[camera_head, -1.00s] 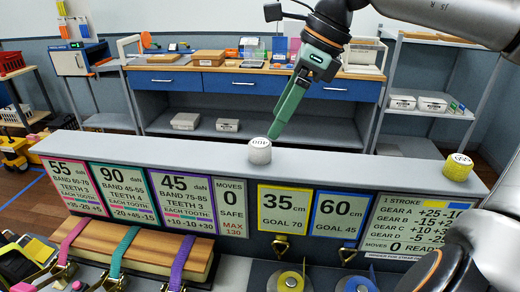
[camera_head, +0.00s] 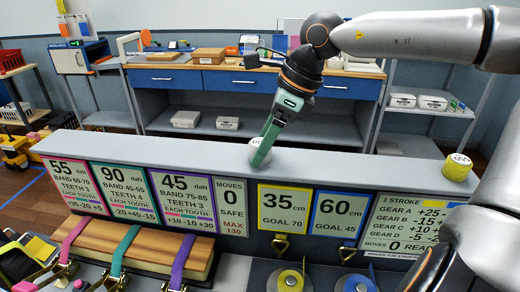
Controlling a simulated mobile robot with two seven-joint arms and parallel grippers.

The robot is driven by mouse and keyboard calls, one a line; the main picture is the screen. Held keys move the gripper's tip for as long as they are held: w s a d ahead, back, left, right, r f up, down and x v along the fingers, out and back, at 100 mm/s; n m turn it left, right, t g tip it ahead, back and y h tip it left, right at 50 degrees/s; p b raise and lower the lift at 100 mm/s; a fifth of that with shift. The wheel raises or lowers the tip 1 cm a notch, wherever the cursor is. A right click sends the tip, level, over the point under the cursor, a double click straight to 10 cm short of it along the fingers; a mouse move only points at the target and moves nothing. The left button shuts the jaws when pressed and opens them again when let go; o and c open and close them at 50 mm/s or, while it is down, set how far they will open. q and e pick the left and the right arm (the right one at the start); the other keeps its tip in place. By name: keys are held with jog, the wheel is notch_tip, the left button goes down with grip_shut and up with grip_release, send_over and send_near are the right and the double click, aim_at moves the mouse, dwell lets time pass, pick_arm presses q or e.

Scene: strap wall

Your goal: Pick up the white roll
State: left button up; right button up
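The white roll (camera_head: 253,146) stands on the grey ledge on top of the strap wall, near its middle; its top has dark lettering. My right gripper (camera_head: 262,157), with green fingers, reaches down over it from the upper right. The fingers cover the right part of the roll. They overlap in this side view, so I cannot tell whether they are apart or closed on it. My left gripper is not in view.
A yellow roll (camera_head: 457,167) with a white top stands at the ledge's right end. Sign panels cover the wall front, with strapped boards (camera_head: 140,240) below left. A workbench (camera_head: 235,82) stands behind. The ledge (camera_head: 360,166) between the rolls is clear.

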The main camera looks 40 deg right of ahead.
grip_shut()
dwell(0.4)
jog(key=shift+r, duration=0.1)
